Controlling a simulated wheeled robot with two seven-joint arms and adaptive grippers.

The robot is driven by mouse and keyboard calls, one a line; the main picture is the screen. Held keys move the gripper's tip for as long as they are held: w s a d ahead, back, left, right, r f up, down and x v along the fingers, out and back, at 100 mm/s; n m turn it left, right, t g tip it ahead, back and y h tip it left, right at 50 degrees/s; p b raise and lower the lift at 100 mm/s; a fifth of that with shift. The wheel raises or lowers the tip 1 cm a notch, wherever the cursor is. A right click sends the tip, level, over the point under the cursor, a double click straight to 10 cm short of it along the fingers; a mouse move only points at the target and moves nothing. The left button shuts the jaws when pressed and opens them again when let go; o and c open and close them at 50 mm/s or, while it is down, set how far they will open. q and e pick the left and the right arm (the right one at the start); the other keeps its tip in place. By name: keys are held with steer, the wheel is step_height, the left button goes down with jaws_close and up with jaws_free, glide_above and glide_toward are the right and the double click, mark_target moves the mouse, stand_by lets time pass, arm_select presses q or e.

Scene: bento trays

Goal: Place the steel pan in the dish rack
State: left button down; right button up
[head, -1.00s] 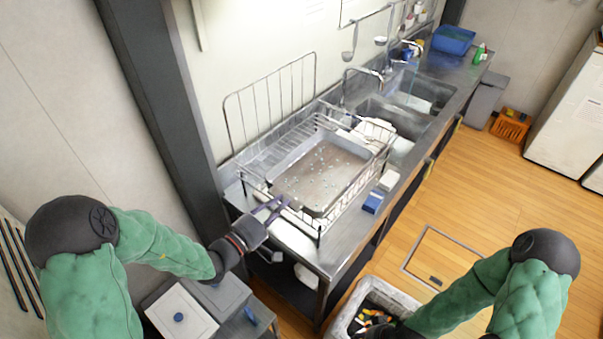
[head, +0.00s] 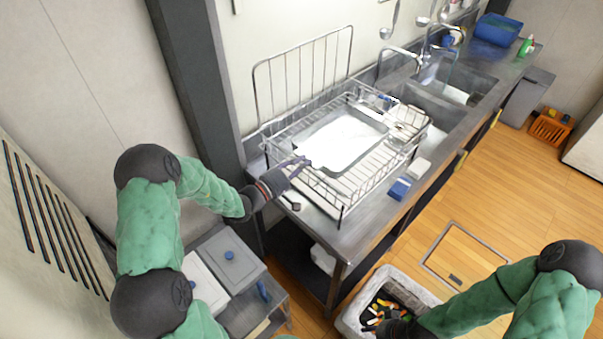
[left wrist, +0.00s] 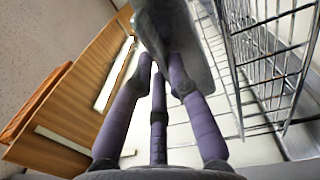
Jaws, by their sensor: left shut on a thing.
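The steel pan (head: 345,140) is a shallow rectangular tray, bright with glare, over the left and middle part of the wire dish rack (head: 372,172). It lies within the rack's outline; I cannot tell whether it rests on the wires. My left gripper (head: 302,164) is shut on the pan's near left edge. In the left wrist view the fingers (left wrist: 160,68) meet the grey pan (left wrist: 180,30), with the rack's wires (left wrist: 265,50) to the right. My right gripper (head: 398,330) is low at the bottom, over a grey bin, its fingers hidden.
The rack stands on a steel counter (head: 372,222) beside the sinks (head: 440,100). A tall wire frame (head: 303,85) rises behind it. A blue sponge (head: 399,189) and a white block (head: 419,168) lie at its right. The grey bin (head: 350,322) holds scraps.

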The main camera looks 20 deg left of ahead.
arm_select(q)
steer(key=f, duration=0.2)
steer(key=f+b, duration=0.1)
steer(key=shift+w+a+f, duration=0.15)
steer(key=shift+w+f, duration=0.05)
steer(key=shift+w, duration=0.05)
steer(key=shift+f+b, duration=0.35)
steer(key=shift+b, duration=0.15)
steer(key=shift+f+b, duration=0.25)
steer(key=shift+b, duration=0.05)
steer(key=c, duration=1.2)
jaws_free()
steer(key=shift+s, duration=0.1)
